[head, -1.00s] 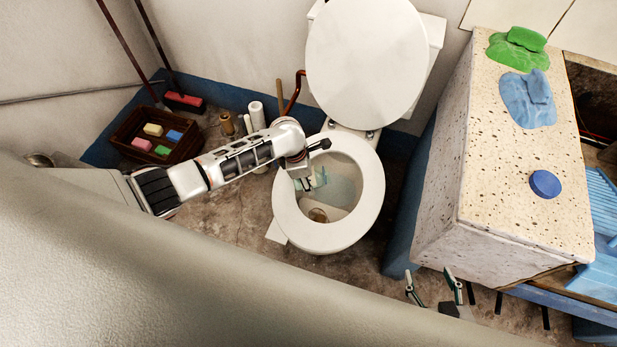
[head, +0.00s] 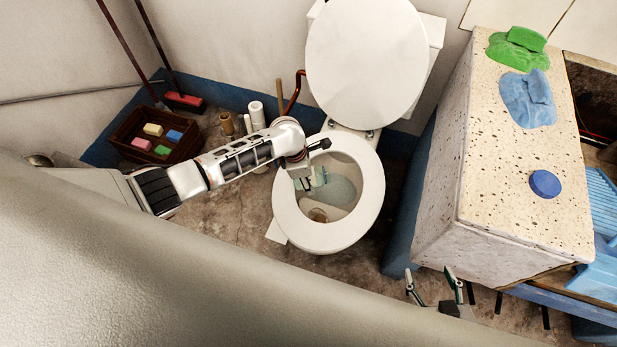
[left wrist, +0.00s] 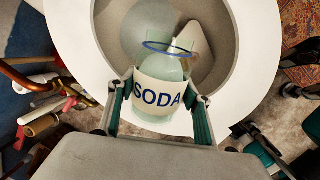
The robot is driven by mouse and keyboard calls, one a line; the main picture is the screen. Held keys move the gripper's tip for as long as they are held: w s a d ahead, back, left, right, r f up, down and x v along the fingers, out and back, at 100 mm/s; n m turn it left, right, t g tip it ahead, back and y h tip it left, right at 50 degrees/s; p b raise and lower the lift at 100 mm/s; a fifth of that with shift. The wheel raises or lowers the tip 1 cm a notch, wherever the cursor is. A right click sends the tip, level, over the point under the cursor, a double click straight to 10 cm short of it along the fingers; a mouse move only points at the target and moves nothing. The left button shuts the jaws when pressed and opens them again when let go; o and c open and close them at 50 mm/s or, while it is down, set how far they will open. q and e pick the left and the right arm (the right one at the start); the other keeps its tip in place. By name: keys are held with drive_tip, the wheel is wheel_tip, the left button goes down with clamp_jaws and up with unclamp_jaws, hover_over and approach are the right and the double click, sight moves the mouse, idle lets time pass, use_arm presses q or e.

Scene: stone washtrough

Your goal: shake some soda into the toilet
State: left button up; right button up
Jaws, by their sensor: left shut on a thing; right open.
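The white toilet (head: 362,215) stands with its lid up and its bowl open. My left gripper (head: 308,184) is over the bowl and shut on the soda jar (head: 321,178). In the left wrist view the soda jar (left wrist: 161,93) is pale green glass with a blue rim and a cream label reading SODA. It sits between the two fingers of my left gripper (left wrist: 160,100), with its rim toward the bowl. How much is inside is hard to tell. My right gripper (head: 432,281) is open and empty, low beside the speckled stone block.
The speckled stone block (head: 480,150) stands right of the toilet, with green cloth (head: 517,48), blue cloth (head: 528,98) and a blue round item (head: 545,184) on top. A brown crate (head: 150,148) with coloured blocks, and a brush (head: 184,101), are at the left wall.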

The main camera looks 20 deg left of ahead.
idle(0.3)
use_arm(q)
drive_tip(key=shift+w+d+y+p, duration=0.15)
drive_tip(key=shift+w+y+p, duration=0.1)
drive_tip(key=shift+y+p, duration=0.3)
drive_tip(key=shift+s+f+g+y, duration=0.15)
drive_tip(key=shift+f+g+y, duration=0.05)
drive_tip(key=shift+g+y, duration=0.1)
idle(1.4)
drive_tip(key=shift+w+d+y, duration=0.15)
drive_tip(key=shift+w+y, duration=0.05)
drive_tip(key=shift+y, duration=0.05)
drive_tip(key=shift+s+g+y, duration=0.1)
drive_tip(key=shift+g+y, duration=0.2)
drive_tip(key=shift+y, duration=0.1)
